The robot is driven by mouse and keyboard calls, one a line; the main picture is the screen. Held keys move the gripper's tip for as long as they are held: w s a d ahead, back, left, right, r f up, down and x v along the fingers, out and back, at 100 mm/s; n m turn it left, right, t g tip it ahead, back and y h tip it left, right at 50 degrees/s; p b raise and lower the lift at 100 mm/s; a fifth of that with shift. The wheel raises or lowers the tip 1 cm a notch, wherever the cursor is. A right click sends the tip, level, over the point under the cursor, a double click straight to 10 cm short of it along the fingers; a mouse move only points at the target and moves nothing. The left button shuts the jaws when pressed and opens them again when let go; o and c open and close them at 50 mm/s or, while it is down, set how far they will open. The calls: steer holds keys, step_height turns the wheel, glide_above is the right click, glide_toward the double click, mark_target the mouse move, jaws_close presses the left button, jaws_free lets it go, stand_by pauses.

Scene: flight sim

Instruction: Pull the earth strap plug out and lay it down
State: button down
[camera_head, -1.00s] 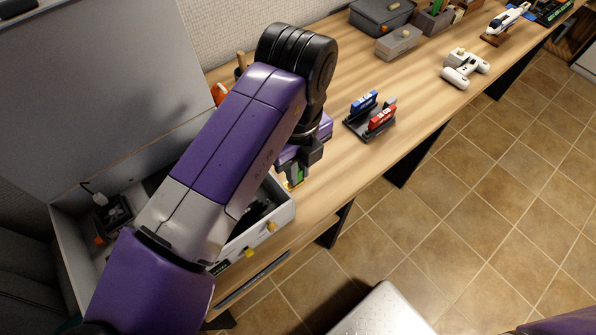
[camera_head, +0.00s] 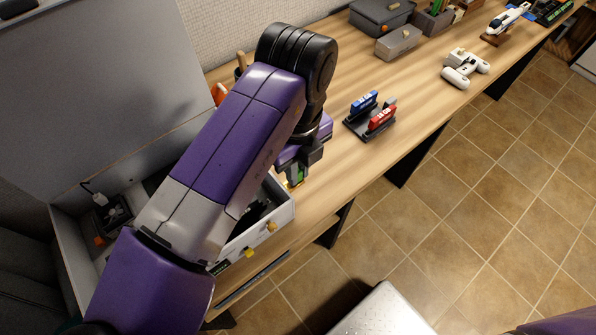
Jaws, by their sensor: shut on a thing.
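My gripper (camera_head: 303,164) points down at the right end of the open grey case (camera_head: 285,213), over the wooden bench. A small green and yellow piece (camera_head: 297,175), which looks like the earth strap plug, shows between its fingers, and the gripper is shut on it. My purple arm hides most of the plug and much of the case's inside. I cannot tell whether the plug is still seated in a socket or free of it.
A black rack (camera_head: 372,128) with blue and red items stands to the right on the bench. A white model (camera_head: 465,69) and grey boxes (camera_head: 399,42) stand farther back. Bare bench (camera_head: 340,170) lies right of my gripper. The case lid (camera_head: 90,100) stands open.

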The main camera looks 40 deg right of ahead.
steer(key=shift+r, duration=0.1)
steer(key=shift+r+p, duration=2.35)
steer(key=shift+r, duration=0.6)
